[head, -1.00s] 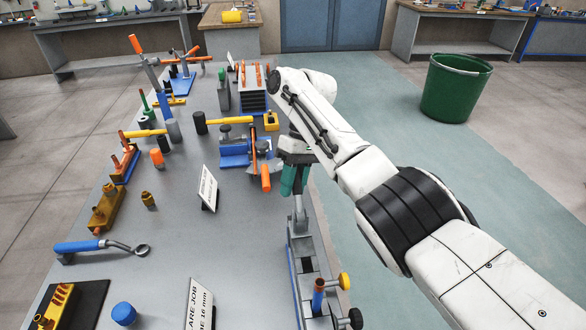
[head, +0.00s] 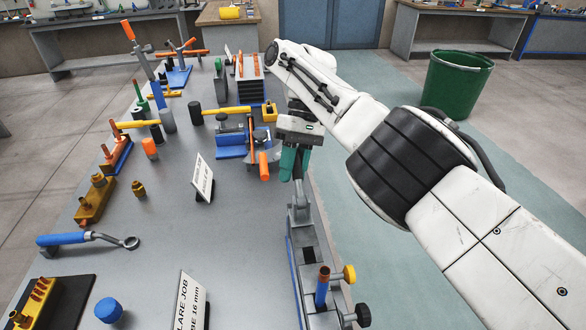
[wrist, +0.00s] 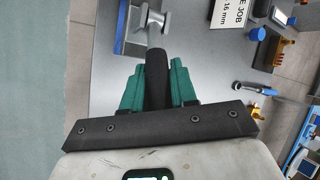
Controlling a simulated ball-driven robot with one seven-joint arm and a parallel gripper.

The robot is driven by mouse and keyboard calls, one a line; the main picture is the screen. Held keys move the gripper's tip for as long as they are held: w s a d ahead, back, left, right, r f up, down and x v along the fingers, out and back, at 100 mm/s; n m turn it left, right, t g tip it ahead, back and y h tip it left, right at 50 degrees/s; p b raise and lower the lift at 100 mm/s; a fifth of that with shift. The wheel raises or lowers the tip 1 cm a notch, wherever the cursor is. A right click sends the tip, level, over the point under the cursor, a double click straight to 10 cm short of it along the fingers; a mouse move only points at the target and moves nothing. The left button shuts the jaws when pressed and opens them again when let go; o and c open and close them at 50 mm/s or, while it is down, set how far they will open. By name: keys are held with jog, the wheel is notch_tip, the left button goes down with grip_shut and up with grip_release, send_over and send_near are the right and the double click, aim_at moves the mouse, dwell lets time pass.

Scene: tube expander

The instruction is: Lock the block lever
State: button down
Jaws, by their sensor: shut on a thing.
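My gripper (head: 294,165) has green fingers, which also show in the wrist view (wrist: 157,88). They are shut around the dark grip of the block lever (wrist: 156,66). The lever's grey metal shank (head: 299,212) runs down from the fingers to the long grey and blue block (head: 306,262) along the bench's right edge. In the wrist view, the shank meets a grey metal part near the block. The fingers hide part of the grip. The joint at the lever's foot is too small to tell.
A blue rod (head: 322,288) and yellow and black knobs stand at the block's near end. An orange-handled blue clamp (head: 235,145) is close to my gripper's left. A sign (head: 203,180) and loose tools cover the bench (head: 150,250). The floor at right is clear, except a green bin (head: 453,84).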

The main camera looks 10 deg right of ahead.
jog(key=shift+a, duration=0.15)
jog(key=c, duration=1)
grip_release()
